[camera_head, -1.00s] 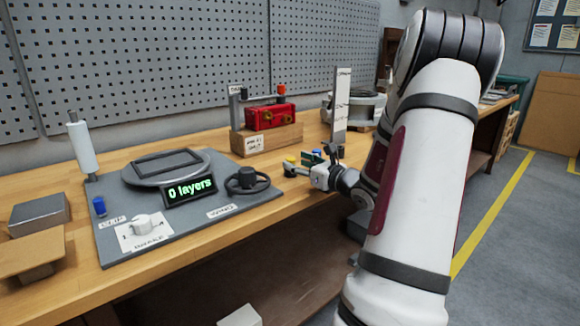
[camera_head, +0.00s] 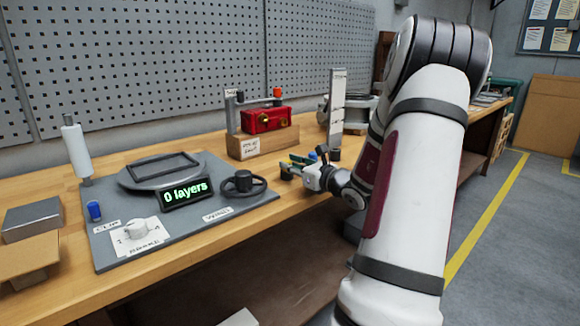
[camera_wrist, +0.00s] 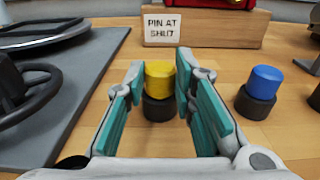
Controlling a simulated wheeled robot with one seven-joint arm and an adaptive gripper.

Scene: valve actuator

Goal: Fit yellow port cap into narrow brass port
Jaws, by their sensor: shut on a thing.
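The yellow port cap (camera_wrist: 160,78) sits upright in a dark round holder (camera_wrist: 158,106) on the bench, between my gripper's fingers (camera_wrist: 158,92). My gripper is shut on the cap, low over the wooden top. In the head view my gripper (camera_head: 298,166) is at the bench's front part, right of the grey board, and the cap cannot be made out there. The red valve body (camera_head: 266,119) stands on a wooden block (camera_head: 258,144) at the back, with round brass ports on its front. Which port is narrow I cannot tell.
A blue cap (camera_wrist: 266,79) in a dark holder stands just right of my gripper. A tall grey upright (camera_head: 336,105) stands behind my gripper.

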